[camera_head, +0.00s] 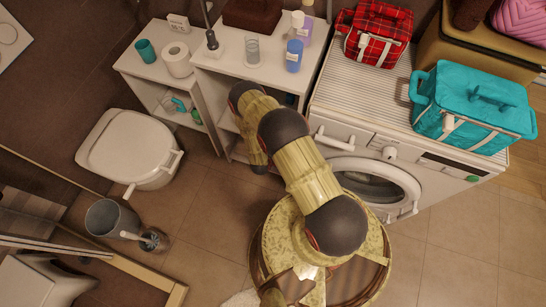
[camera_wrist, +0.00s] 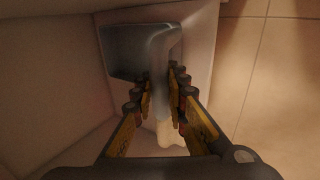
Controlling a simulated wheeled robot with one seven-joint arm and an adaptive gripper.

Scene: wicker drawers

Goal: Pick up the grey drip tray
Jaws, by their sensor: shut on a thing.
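The grey drip tray (camera_wrist: 128,48) shows in the wrist view inside a pale shelf compartment. It looks tilted, with one raised edge running between the fingers. My gripper (camera_wrist: 161,82) is shut on that edge, with one finger on each side. The lower part of the tray is partly hidden by the fingers. In the head view my arm reaches down to the white shelf unit, and it hides the gripper and the tray.
A pale object (camera_wrist: 170,133) lies below the fingers. Compartment walls (camera_wrist: 55,85) are close on the left. Tiled floor (camera_wrist: 265,60) is open on the right. The white shelf unit (camera_head: 228,62) carries bottles; a washing machine (camera_head: 330,105) stands to its right and a toilet (camera_head: 125,145) to its left.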

